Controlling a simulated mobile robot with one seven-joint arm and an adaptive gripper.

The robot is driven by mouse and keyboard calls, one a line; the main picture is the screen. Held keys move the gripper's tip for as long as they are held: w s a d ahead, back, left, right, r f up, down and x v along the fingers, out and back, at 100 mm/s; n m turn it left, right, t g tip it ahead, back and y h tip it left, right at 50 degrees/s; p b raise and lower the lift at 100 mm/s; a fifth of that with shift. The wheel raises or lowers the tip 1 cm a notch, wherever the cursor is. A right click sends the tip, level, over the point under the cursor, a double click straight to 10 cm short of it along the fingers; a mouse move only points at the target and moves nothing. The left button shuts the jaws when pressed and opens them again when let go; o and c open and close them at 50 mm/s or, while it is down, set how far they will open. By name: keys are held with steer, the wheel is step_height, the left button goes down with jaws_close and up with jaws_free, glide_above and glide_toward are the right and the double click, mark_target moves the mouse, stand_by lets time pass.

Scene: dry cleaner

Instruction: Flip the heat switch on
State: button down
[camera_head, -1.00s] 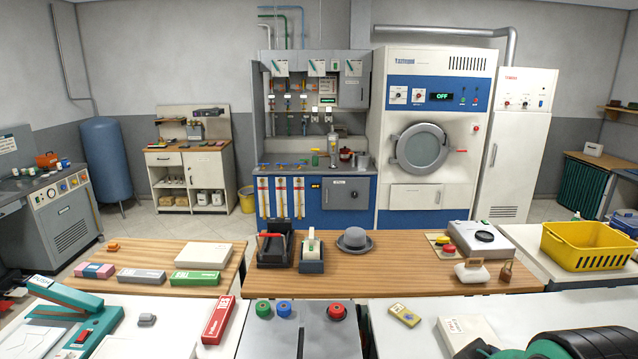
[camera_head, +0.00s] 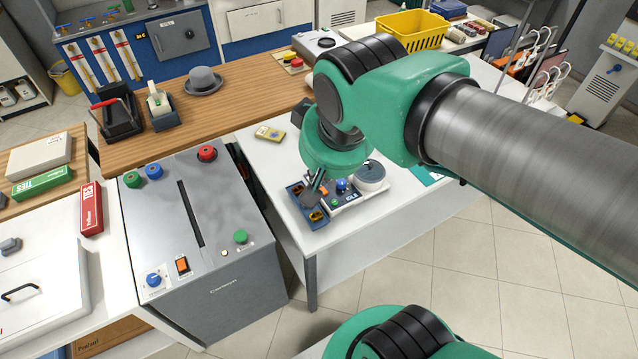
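A grey metal machine (camera_head: 225,290) stands at the lower left. Its top front edge carries an orange rocker switch (camera_head: 182,265) and a blue dial (camera_head: 153,280); their labels are too small to read, and I cannot tell which way the rocker sits. A small control panel (camera_head: 342,196) with coloured knobs and an orange-red part lies on the white table to the right. My gripper (camera_head: 312,196) points down over the dark blue tray (camera_head: 291,190) beside that panel, apart from the grey machine. My arm hides part of the area, and the finger gap does not show clearly.
A grey round-lidded pot (camera_head: 371,172) stands right of the panel. A green button (camera_head: 240,236), a red knob (camera_head: 207,153) and a long slot are on the machine top. A wooden table (camera_head: 235,95) lies behind. Tiled floor is open at lower right.

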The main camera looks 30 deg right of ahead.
steer(key=w+d+f+m+g+h+b, duration=0.2)
steer(key=w+f+m, duration=0.6)
steer(key=w+f, duration=0.5)
steer(key=w+d+f+m+g+h+b, duration=0.1)
steer(key=w+d+f+m+g+h, duration=0.3)
steer(key=w+f, duration=1)
step_height(320, 180, down, 3)
steer(key=d+m+h, duration=0.2)
steer(key=m, duration=0.1)
steer(key=shift+d+m+h+b, duration=0.2)
steer(key=shift+m+h+b, duration=0.1)
steer(key=shift+m+b, duration=0.1)
steer(key=shift+s+d+f, duration=0.1)
steer(key=shift+f, duration=0.05)
steer(key=b+x, duration=0.1)
steer(key=x, duration=0.8)
steer(key=shift+d+f, duration=0.15)
steer(key=shift+f, duration=0.1)
step_height(320, 180, down, 2)
steer(key=shift+s+f+b, duration=0.1)
steer(key=shift+s+b, duration=0.1)
steer(key=shift+b, duration=0.25)
steer(key=shift+f, duration=0.95)
